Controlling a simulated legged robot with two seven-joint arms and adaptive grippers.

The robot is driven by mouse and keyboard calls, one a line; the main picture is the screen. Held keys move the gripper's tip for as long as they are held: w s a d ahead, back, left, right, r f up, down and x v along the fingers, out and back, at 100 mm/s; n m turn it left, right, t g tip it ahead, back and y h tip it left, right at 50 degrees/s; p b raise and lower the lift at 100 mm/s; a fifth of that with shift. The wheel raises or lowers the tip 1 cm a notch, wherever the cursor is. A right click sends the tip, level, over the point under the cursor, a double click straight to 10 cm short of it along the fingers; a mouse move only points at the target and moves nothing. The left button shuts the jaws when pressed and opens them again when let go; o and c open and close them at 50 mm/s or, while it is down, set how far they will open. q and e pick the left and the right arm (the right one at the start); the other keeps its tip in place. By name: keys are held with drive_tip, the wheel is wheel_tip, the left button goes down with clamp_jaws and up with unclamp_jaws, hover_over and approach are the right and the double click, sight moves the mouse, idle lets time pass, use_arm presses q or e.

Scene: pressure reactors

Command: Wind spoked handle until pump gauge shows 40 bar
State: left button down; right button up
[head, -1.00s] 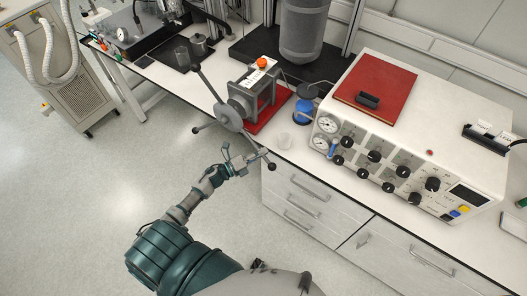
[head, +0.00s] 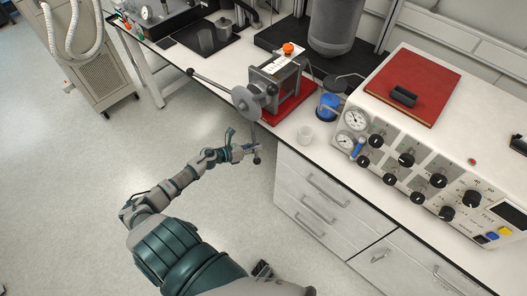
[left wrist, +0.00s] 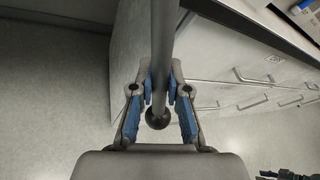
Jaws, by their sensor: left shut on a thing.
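The spoked handle's hub (head: 246,99) is on the front of the grey pump block (head: 280,75). One spoke points up and left to a dark ball end (head: 190,71). Another points down to a ball end (head: 257,160). My left gripper (head: 246,150) is shut on this lower spoke near its ball. In the left wrist view the spoke (left wrist: 163,40) runs between the blue-padded fingers (left wrist: 160,88), with the ball (left wrist: 158,117) close to the palm. Two round gauges (head: 356,120) (head: 345,143) are on the white console; their readings are too small to tell. My right gripper is not clearly seen.
The pump stands on a red base (head: 292,106) at the bench edge. Drawers (head: 315,195) are below the bench. The floor left of the handle is clear.

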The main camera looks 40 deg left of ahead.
use_arm(q)
drive_tip(key=shift+w+a+f+m+y+b, duration=0.15)
drive_tip(key=shift+a+m+y+b, duration=0.1)
drive_tip(key=shift+a, duration=0.4)
drive_tip(key=shift+s+a+f+m+y+b, duration=0.1)
drive_tip(key=shift+a+f+m+y, duration=0.1)
drive_tip(key=shift+a, duration=0.4)
drive_tip(key=shift+w+a+f+m+y+b, duration=0.15)
drive_tip(key=shift+a+m+b, duration=0.1)
drive_tip(key=shift+a, duration=0.4)
use_arm(e)
drive_tip(key=shift+w+a+r, duration=0.1)
drive_tip(key=shift+w+r, duration=0.5)
drive_tip(key=shift+r, duration=0.15)
drive_tip(key=shift+w+a+r, duration=0.1)
drive_tip(key=shift+w+r, duration=0.45)
drive_tip(key=shift+r, duration=0.2)
use_arm(q)
drive_tip(key=c, duration=1.2)
unclamp_jaws()
drive_tip(key=shift+c, duration=0.2)
drive_tip(key=shift+o, duration=0.5)
use_arm(e)
drive_tip(key=shift+a, duration=0.1)
use_arm(q)
drive_tip(key=v, duration=1.2)
drive_tip(key=shift+a, duration=0.2)
drive_tip(key=shift+w, duration=0.1)
